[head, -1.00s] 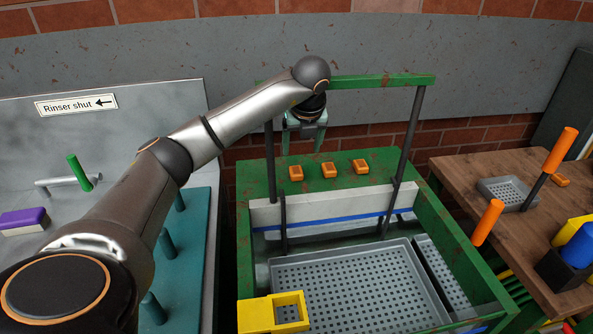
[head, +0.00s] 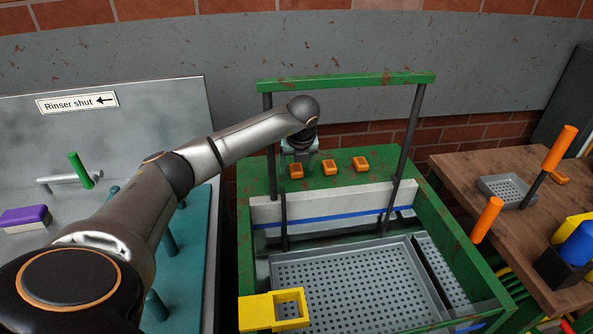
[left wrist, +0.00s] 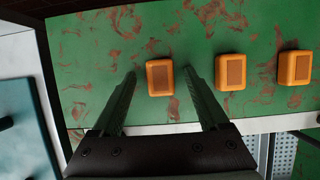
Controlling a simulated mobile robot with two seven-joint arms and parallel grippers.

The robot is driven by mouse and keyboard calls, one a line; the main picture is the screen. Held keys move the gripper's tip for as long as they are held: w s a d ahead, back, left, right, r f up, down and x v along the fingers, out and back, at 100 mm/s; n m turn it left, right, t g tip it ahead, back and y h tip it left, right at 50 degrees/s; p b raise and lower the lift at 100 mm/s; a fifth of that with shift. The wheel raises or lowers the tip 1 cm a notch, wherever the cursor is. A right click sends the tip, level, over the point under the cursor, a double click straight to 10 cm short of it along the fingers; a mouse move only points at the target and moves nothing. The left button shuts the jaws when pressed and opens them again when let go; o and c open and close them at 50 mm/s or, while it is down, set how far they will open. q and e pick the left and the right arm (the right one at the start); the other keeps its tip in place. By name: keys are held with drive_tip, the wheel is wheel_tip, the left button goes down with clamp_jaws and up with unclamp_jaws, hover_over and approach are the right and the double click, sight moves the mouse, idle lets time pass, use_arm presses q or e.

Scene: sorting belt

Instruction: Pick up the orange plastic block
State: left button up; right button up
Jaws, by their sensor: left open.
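Three orange plastic blocks lie in a row on the green ledge (head: 375,181) at the back of the machine. In the head view they are the left block (head: 296,171), the middle block (head: 329,167) and the right block (head: 361,163). My left gripper (head: 298,166) is open, just above the left block. In the left wrist view, the left block (left wrist: 160,77) shows between and slightly beyond the two open fingers of my left gripper (left wrist: 158,84), apart from both. The middle block (left wrist: 230,72) and right block (left wrist: 295,67) lie to its right. My right gripper is not in view.
A green crossbar (head: 345,82) on dark posts stands above the ledge. A grey perforated tray (head: 350,285) and a yellow bracket (head: 257,312) are in front. Another orange block (head: 561,178) lies on the wooden table (head: 460,170) at right.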

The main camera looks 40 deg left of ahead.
sight(298, 169)
use_arm(q)
clamp_jaws()
idle(0.4)
drive_tip(key=shift+r, duration=0.1)
drive_tip(key=shift+r, duration=0.5)
wheel_tip(298, 169, up, 2)
drive_tip(key=shift+d+r, duration=0.15)
drive_tip(key=shift+r, duration=0.1)
drive_tip(key=s+d+r, duration=0.2)
drive_tip(key=d+r, duration=0.2)
drive_tip(key=d, duration=0.2)
drive_tip(key=s+d+r, duration=0.3)
drive_tip(key=d+r, duration=0.2)
drive_tip(key=d, duration=0.1)
drive_tip(key=shift+s+d+r, duration=0.2)
drive_tip(key=shift+s+d, duration=0.05)
drive_tip(key=shift+d, duration=0.05)
